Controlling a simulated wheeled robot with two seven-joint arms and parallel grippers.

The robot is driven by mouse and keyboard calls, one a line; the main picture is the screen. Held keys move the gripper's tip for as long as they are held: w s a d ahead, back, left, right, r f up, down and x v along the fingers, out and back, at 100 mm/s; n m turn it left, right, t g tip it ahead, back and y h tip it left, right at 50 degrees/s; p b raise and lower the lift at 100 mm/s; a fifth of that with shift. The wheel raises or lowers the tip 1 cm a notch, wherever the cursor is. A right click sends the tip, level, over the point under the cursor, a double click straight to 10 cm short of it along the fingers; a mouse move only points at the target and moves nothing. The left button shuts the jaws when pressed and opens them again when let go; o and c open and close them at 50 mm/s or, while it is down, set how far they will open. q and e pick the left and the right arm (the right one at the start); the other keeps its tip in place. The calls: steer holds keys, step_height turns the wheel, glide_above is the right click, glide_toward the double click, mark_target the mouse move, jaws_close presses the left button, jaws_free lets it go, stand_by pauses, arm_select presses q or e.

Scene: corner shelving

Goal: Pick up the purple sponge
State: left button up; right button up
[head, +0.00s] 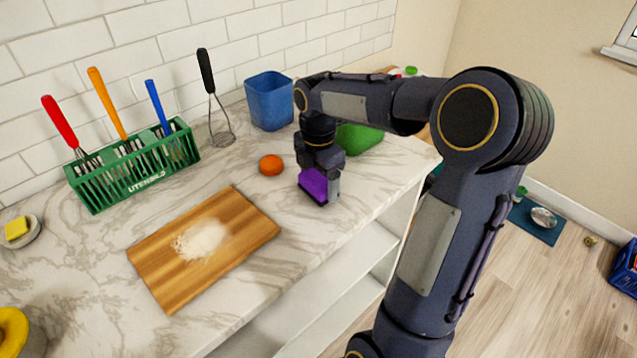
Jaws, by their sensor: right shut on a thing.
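The purple sponge (314,185) is on or just above the marble counter, right of the orange fruit; I cannot tell whether it touches the counter. My right gripper (321,188) points down and is shut on the sponge. The gripper's fingers and wrist hide part of the sponge. My right arm reaches in from the lower right and bends over the counter. My left gripper is not in view.
An orange (271,165), a blue bin (269,101) and a green object (358,138) are near the gripper. A cutting board (160,265) with white powder lies in front left. A green utensil rack (95,196) stands by the wall. Bare counter (285,262) lies in front of the sponge.

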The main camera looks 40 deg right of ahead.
steer(key=s+r, duration=0.1)
steer(key=r, duration=0.1)
steer(key=s+a+r, duration=0.1)
steer(key=r, duration=0.1)
steer(key=s+r, duration=0.2)
steer(key=r, duration=0.1)
steer(key=shift+a, duration=0.15)
steer(key=s+a+r, duration=0.2)
steer(key=s+r, duration=0.2)
steer(key=s, duration=0.5)
steer(key=shift+s+a+r+b, duration=0.25)
steer(key=shift+a+b, duration=0.15)
steer(key=shift+b, duration=0.05)
